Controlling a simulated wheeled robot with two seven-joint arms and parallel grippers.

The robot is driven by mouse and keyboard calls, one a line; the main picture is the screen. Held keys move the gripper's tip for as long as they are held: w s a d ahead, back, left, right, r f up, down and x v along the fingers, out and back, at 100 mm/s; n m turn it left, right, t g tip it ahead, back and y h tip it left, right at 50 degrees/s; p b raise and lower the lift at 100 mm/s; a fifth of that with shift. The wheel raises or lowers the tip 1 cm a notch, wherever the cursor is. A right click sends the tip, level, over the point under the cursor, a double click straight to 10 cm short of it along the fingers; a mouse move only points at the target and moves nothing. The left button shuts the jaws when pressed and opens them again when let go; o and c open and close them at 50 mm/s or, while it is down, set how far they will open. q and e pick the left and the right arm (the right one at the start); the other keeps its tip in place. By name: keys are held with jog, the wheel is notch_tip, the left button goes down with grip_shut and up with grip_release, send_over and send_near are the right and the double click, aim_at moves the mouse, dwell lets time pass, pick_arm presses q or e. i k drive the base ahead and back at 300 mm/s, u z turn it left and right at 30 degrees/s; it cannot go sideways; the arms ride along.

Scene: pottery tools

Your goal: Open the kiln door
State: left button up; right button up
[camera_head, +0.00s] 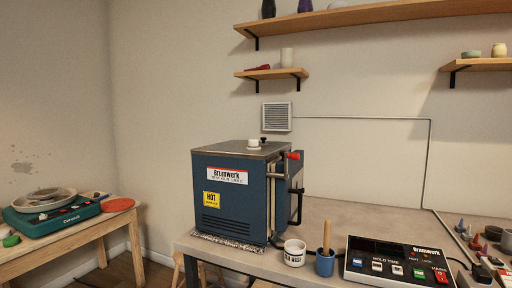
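The kiln (232,192) is a dark blue box with a grey metal top, standing on the table in the middle of the view. Its left side, facing me, carries a Brumwerk label and a yellow HOT label. The kiln door (282,198) is on the right side, seen nearly edge-on, so I cannot tell for sure whether it is shut. A latch bar with a red knob (295,155) sits near its top, and a black handle (299,207) stands out from it. Neither of my grippers is in view.
A white cup (294,253) and a blue cup (325,264) with a wooden-handled tool stand right of the kiln. A control box (397,262) lies farther right, with small tools beyond. A side table (75,232) holds a green pottery wheel (55,214). Bare tabletop lies behind the cups.

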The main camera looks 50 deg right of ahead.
aim_at(286, 199)
jog(key=i, duration=0.4)
jog(key=z, duration=2.9)
